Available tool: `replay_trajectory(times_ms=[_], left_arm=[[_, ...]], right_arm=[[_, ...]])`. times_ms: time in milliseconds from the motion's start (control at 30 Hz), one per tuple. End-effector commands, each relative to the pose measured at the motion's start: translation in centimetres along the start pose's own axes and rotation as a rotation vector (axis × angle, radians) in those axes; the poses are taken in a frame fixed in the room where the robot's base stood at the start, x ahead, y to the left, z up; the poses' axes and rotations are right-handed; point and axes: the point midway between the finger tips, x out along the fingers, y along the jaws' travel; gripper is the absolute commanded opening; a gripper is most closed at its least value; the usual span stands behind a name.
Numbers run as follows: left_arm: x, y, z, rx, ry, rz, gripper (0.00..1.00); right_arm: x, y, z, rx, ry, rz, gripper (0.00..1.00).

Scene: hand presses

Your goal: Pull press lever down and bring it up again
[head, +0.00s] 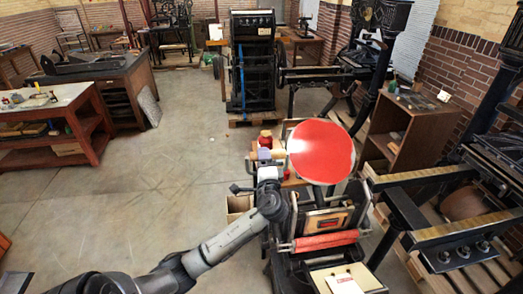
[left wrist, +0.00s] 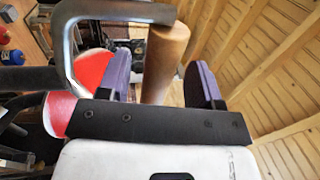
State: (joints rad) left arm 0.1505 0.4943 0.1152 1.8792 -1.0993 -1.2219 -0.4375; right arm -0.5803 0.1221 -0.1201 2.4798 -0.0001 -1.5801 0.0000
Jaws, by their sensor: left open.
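The press (head: 325,225) stands right of centre in the head view, with a large round red disc (head: 320,151) at its top. The lever's brown wooden handle (left wrist: 165,60) stands roughly upright in the left wrist view. A bent grey metal bar (left wrist: 66,50) joins its upper end. My left gripper (head: 265,155) is at the left side of the disc. In the wrist view my left gripper (left wrist: 158,76) is open, with its purple fingers on either side of the handle. Visible gaps separate the handle from the fingers. My right gripper is out of view.
A larger black press (head: 250,75) stands behind on a pallet. Another press with long rails (head: 440,205) is close on the right. A wooden cabinet (head: 397,130) stands behind it. A red workbench (head: 60,130) is at left. The floor (head: 150,190) between is clear.

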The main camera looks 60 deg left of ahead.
Motion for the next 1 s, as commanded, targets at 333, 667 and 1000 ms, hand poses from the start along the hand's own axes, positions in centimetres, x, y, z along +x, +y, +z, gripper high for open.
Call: replay_trajectory(times_ms=[333,667,1000], left_arm=[[3.2,0.0,0.0,-0.001,0.0,0.0,0.59],[3.5,0.0,0.0,-0.001,0.0,0.001,0.59],[3.5,0.0,0.0,-0.001,0.0,0.0,0.32]], right_arm=[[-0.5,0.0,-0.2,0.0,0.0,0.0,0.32],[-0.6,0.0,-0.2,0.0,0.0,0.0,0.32],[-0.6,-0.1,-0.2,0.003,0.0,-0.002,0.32]])
